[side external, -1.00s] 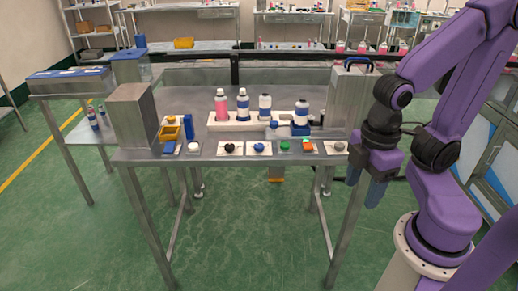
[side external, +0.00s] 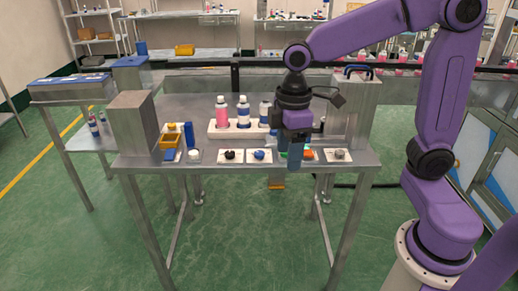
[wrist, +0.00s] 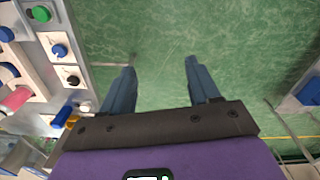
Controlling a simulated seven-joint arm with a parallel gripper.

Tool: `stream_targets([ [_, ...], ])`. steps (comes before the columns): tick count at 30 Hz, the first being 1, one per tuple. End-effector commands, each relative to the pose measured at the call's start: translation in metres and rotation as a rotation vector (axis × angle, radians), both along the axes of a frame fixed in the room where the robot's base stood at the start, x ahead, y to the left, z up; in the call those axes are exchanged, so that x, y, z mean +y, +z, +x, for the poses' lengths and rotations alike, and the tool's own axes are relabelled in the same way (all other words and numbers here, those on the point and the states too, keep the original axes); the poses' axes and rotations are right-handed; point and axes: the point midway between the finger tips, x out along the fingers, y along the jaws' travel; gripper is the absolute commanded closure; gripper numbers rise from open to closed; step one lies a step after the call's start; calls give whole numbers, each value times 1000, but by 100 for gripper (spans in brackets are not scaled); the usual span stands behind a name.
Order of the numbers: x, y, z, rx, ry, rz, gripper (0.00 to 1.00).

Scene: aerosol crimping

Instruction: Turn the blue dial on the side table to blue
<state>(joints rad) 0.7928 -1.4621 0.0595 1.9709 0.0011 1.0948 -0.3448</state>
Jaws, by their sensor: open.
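The blue dial (side external: 259,155) sits on a white plate in the row along the front edge of the metal table. It also shows at the left of the wrist view (wrist: 59,50), between the green dial (wrist: 41,13) and the black dial (wrist: 72,79). My gripper (side external: 293,163) points down at the table's front edge, to the right of the blue dial. Its two blue fingers (wrist: 161,65) are apart with only green floor between them. The gripper is not touching the blue dial. In the side view it hides most of the green dial.
A red-orange dial (side external: 308,155) and a grey dial (side external: 340,155) are to the right. Bottles, including a pink one (side external: 222,112), stand behind the row. A yellow bin (side external: 170,141) and a metal block (side external: 132,125) are at the left. The floor in front is clear.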

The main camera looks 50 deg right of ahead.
Motion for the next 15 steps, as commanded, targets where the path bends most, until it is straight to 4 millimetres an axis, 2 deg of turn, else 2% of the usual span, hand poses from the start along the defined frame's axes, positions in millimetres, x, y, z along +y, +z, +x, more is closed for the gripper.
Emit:
stream_targets([
  [1, -4, 2, 25, 2, -19, -3, 39],
  [5, -20, 7, 82, 4, -45, -5, 39],
  [9, -51, 9, 138, 9, -73, -8, 39],
  [12, -78, 8, 172, 12, -90, -10, 39],
  [15, -104, 6, 196, 14, -103, -11, 39],
])
